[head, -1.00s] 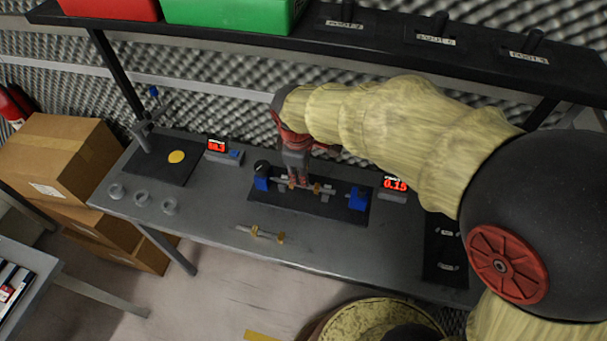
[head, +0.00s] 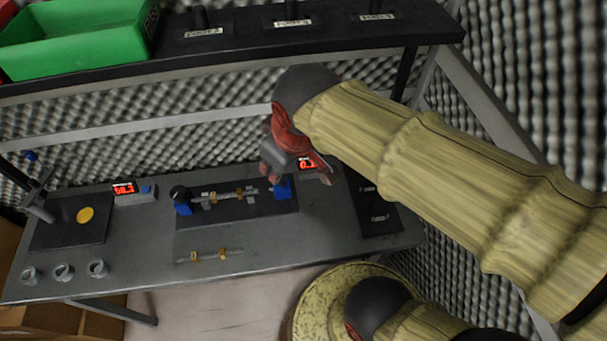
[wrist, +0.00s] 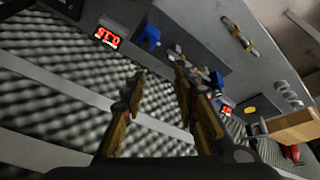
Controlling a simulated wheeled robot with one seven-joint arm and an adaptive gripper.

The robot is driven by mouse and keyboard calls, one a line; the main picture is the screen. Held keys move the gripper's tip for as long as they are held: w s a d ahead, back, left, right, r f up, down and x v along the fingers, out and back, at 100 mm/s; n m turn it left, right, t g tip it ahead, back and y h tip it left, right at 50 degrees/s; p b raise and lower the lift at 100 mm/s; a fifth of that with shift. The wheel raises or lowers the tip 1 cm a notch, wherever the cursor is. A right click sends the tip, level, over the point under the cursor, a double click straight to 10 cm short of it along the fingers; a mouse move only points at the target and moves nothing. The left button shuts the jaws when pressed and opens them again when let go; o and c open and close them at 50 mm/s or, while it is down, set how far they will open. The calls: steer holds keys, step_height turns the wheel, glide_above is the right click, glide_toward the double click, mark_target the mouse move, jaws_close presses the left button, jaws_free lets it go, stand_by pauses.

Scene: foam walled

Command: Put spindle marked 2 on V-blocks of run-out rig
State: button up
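The run-out rig (head: 262,209) is a dark plate with blue end pieces and grey supports on the bench. A thin spindle with brass-coloured collars (head: 226,196) lies across its supports. A second similar spindle (head: 208,256) lies on the bench in front of the rig; it also shows in the wrist view (wrist: 238,35). I cannot read a number on either spindle. My gripper (head: 298,174) is above the right end of the rig, apart from both spindles. In the wrist view my gripper (wrist: 160,74) has its fingers spread with nothing between them.
A red display (head: 307,163) behind the rig is partly hidden by my gripper. Another display (head: 124,188) stands left. A dark mat (head: 376,208) lies at right. A shelf (head: 240,42) with a green bin (head: 78,40) overhangs the bench.

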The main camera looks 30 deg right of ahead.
steer(key=s+d+m+t, duration=0.1)
steer(key=s+d+m, duration=0.1)
steer(key=s, duration=0.3)
steer(key=shift+s+d+r+m, duration=0.2)
steer(key=shift+s+d+m, duration=0.05)
steer(key=shift+m, duration=0.65)
